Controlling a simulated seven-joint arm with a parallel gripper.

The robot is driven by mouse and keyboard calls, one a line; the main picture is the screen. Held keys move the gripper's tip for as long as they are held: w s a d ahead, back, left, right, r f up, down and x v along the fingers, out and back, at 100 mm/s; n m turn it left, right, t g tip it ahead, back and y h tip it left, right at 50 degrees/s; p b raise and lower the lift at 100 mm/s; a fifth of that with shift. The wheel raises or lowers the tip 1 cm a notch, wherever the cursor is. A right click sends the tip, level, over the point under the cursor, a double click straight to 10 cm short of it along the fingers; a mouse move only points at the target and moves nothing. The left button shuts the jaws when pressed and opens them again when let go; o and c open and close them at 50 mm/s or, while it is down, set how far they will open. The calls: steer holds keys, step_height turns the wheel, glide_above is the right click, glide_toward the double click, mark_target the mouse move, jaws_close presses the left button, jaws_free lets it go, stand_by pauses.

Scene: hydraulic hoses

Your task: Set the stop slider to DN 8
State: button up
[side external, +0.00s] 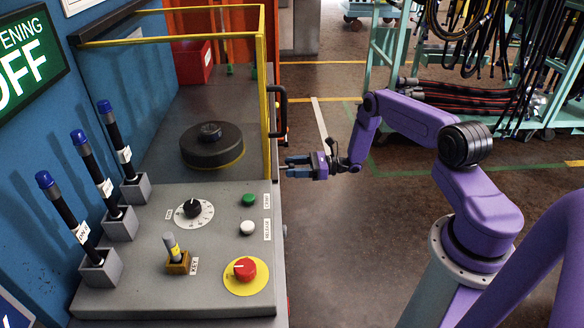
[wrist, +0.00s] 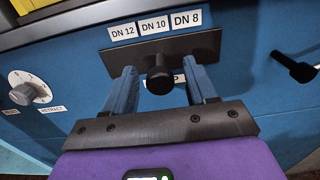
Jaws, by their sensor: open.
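The stop slider's black knob (wrist: 160,80) sticks out of a dark slotted plate (wrist: 204,45) in the wrist view. Labels above read DN 12 (wrist: 122,31), DN 10 (wrist: 153,26) and DN 8 (wrist: 186,19), left to right. The knob stands about below DN 10. My gripper (wrist: 163,72) is open, with one blue finger on each side of the knob and visible gaps. In the side view my gripper (side external: 286,166) is at the machine's front face; the slider is hidden there.
A grey dial (wrist: 24,94) with a RETRACT label is left of the slider, and a black handle (wrist: 295,67) is right. The machine's top (side external: 130,290) carries levers, a dial and a red stop button (side external: 245,269). A hose rack (side external: 470,60) stands behind.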

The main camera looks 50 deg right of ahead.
steer(key=shift+w+a, duration=0.25)
steer(key=shift+a, duration=0.1)
steer(key=shift+c, duration=0.3)
jaws_close()
steer(key=shift+w+d, duration=1.55)
steer(key=shift+d, duration=0.2)
steer(key=shift+o, duration=0.3)
jaws_free()
steer(key=shift+w, duration=0.1)
